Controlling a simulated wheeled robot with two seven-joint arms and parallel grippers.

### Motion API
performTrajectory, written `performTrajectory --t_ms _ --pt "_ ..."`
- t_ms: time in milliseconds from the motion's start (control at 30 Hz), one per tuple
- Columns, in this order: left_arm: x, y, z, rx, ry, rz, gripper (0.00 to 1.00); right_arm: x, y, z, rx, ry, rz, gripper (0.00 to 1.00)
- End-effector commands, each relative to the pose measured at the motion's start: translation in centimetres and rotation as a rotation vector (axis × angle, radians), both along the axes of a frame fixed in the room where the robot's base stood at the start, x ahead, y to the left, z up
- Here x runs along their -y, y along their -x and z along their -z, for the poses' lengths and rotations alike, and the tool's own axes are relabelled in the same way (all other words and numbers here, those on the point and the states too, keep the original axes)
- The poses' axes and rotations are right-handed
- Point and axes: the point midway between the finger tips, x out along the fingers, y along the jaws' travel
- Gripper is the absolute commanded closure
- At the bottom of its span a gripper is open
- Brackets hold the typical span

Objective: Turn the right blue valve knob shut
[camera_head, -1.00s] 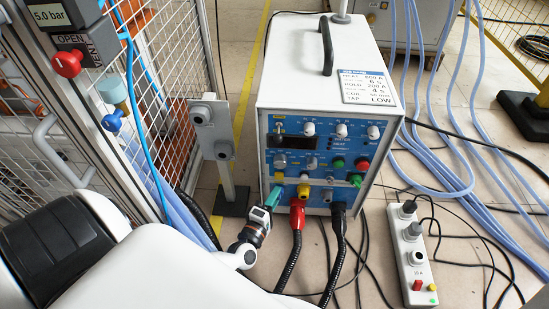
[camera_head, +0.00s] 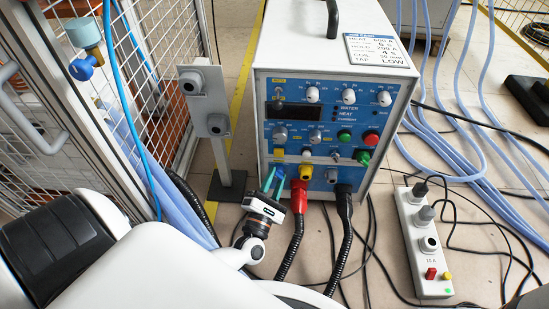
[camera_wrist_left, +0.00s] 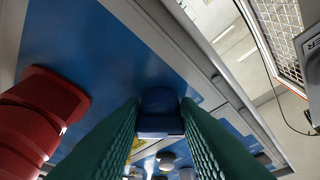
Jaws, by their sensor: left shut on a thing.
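My left gripper (camera_head: 274,178) has green ribbed fingers and is at the lower left of the heater's blue front panel. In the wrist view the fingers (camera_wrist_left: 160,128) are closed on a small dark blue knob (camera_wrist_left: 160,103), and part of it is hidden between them. In the head view a bit of blue shows at the fingertips. I cannot tell from these views whether this is the right one of a pair. Another blue valve knob (camera_head: 82,69) is on the fence post at upper left, apart from the gripper. My right gripper is not in view.
A red plug (camera_head: 298,196) with a black hose is just right of the left gripper, and a black plug (camera_head: 344,200) is further right. The heater (camera_head: 300,55) stands on the floor. A grey post box (camera_head: 204,100) is to the left, and a power strip (camera_head: 425,245) to the right.

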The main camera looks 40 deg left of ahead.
Motion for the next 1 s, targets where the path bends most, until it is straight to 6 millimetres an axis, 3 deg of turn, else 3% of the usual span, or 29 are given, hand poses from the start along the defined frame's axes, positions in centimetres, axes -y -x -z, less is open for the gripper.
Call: performTrajectory --t_ms 600,633,733,1000 --pt "0.01 0.0 0.1 0.017 0.035 -0.001 0.94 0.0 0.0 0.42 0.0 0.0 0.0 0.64" --pt "0.01 0.0 0.1 0.017 0.035 -0.001 0.67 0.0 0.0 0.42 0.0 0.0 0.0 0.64" --pt "0.02 0.0 0.1 0.018 0.035 0.0 0.5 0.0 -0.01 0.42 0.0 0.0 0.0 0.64" --pt "0.03 -0.01 0.05 0.019 0.033 0.0 0.5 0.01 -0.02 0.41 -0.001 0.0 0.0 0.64"
